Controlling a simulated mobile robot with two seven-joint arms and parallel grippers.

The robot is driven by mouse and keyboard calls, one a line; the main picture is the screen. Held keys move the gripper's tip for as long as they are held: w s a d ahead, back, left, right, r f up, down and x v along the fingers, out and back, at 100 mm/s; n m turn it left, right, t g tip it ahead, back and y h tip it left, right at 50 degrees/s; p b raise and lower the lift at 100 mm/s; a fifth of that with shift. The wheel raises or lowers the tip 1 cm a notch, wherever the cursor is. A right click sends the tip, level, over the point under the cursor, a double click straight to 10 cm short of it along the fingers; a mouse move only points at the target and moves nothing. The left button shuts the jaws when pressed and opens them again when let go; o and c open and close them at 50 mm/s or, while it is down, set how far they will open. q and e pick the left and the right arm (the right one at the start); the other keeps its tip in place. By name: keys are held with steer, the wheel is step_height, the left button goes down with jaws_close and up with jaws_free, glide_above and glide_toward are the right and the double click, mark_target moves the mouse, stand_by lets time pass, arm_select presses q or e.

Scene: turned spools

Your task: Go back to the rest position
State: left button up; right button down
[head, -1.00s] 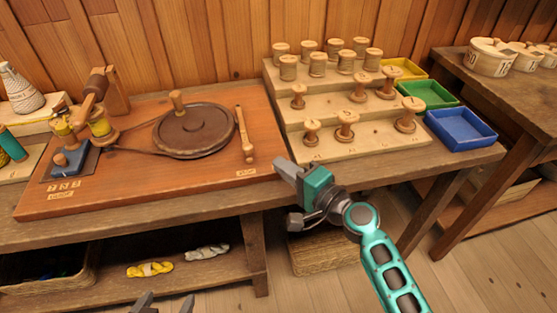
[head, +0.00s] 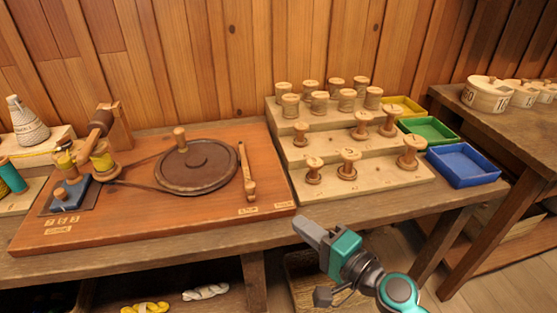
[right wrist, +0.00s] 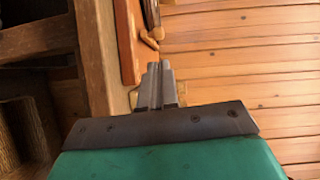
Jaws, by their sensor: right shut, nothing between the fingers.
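My right gripper (head: 308,231) is shut and empty in the head view. It hangs in front of the bench's front edge, below the stepped spool rack (head: 385,182). In the right wrist view its two fingers (right wrist: 159,70) lie side by side, with nothing between them. The winding board (head: 150,215) with its dark wheel (head: 196,167) and crank knob stands left of it, apart from the gripper. My left gripper does not show in the head view now.
Several wooden spools stand on the rack's steps. Yellow (head: 403,106), green (head: 430,129) and blue (head: 462,163) trays sit to its right. A side table (head: 500,128) holds lidded pots (head: 487,94). Yarn skeins (head: 206,292) lie on the lower shelf. Floor shows at the lower right.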

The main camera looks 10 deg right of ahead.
steer(key=s+d+f+n+g+h+p, duration=0.2)
steer(key=s+d+f+n+g+h, duration=0.2)
steer(key=s+f+n+h, duration=0.3)
steer(key=shift+s+d+f+n, duration=0.5)
steer(key=shift+s+f+n, duration=2)
steer(key=shift+f+n, duration=0.75)
steer(key=shift+r, duration=0.1)
